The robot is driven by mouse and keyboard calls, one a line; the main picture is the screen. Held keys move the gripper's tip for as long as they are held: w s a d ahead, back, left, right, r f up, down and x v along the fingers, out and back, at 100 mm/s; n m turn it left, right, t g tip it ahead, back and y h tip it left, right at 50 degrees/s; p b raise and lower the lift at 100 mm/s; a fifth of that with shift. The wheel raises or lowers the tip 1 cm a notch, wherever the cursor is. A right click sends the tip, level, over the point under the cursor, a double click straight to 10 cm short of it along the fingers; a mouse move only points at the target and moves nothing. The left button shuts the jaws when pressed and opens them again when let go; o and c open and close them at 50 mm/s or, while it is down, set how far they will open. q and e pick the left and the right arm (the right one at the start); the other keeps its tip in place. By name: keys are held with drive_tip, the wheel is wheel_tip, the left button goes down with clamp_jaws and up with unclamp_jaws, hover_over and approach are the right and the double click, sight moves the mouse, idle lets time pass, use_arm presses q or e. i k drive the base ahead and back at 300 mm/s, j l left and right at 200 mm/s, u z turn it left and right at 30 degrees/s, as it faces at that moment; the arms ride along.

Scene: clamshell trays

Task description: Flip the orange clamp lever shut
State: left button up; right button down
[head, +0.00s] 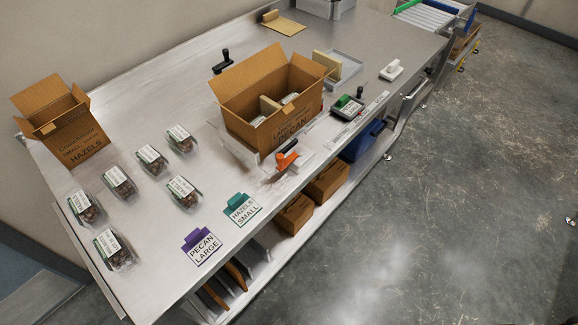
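The orange clamp lever (286,160) is at the front edge of the metal table, just in front of the open pecan carton (268,98). It has a dark part at its upper end and is mounted on a pale bracket. It appears raised at a slant, but its exact angle is hard to tell at this size. The carton stands upright with its flaps open and some trays inside, in a pale holder. Neither my left nor my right gripper is in view.
Several clamshell trays (120,182) lie at the left, near an open hazels carton (68,125). A purple pecan card (202,246) and a teal hazels card (242,208) are at the front edge. A black-handled clamp (222,62) stands behind the pecan carton. The shelf below holds closed cartons (295,213).

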sight(283, 163)
drive_tip(key=i+l+u, duration=0.1)
drive_tip(key=l, duration=0.25)
drive_tip(key=i+l+u, duration=0.1)
drive_tip(key=l, duration=0.3)
drive_tip(key=i+l+u, duration=0.1)
drive_tip(key=l, duration=0.3)
drive_tip(key=i, duration=0.1)
